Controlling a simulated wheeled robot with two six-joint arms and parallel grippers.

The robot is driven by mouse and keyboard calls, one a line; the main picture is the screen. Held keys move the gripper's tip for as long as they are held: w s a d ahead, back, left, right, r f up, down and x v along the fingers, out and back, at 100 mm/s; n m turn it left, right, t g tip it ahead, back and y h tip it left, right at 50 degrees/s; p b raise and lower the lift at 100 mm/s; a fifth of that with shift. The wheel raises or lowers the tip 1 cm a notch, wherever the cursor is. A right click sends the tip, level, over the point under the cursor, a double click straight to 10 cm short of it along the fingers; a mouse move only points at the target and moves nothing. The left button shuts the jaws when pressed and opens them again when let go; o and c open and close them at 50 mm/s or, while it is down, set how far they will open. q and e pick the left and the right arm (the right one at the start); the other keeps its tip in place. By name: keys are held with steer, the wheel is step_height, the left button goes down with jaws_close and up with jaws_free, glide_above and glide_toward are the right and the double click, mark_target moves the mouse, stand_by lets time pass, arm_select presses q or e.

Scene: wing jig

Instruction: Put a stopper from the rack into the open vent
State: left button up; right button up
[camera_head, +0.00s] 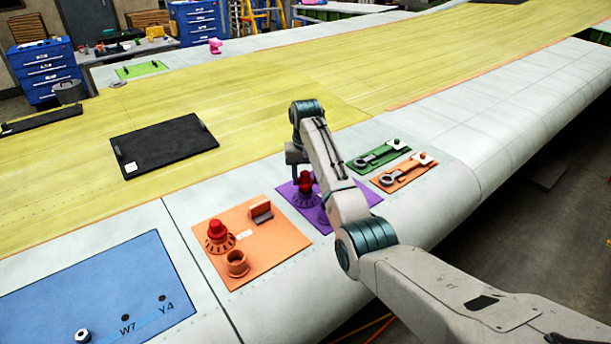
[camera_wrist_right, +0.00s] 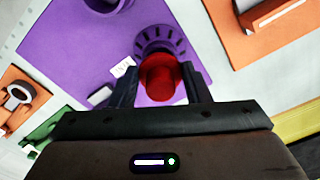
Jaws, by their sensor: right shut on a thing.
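My right gripper (camera_head: 299,170) is above the purple mat (camera_head: 286,190), shut on a red stopper (camera_head: 306,181). In the right wrist view the red stopper (camera_wrist_right: 160,77) is between the two fingers. A purple slotted ring (camera_head: 305,200) is directly under or around the stopper; I cannot tell whether the stopper is seated in it. A purple cup (camera_wrist_right: 108,8) stands on the same mat, mostly hidden by my arm in the head view. Another red stopper (camera_head: 217,228) sits in a slotted ring on the orange mat (camera_head: 270,255). My left gripper is not in view.
Green (camera_head: 376,154) and orange (camera_head: 405,175) mats with wrench-like tools lie right of the purple one. A black tray (camera_head: 160,146) and a blue panel (camera_head: 90,285) lie on the wing.

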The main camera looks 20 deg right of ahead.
steer(key=shift+f, duration=1.1)
steer(key=o, duration=1.1)
steer(key=shift+c, duration=0.2)
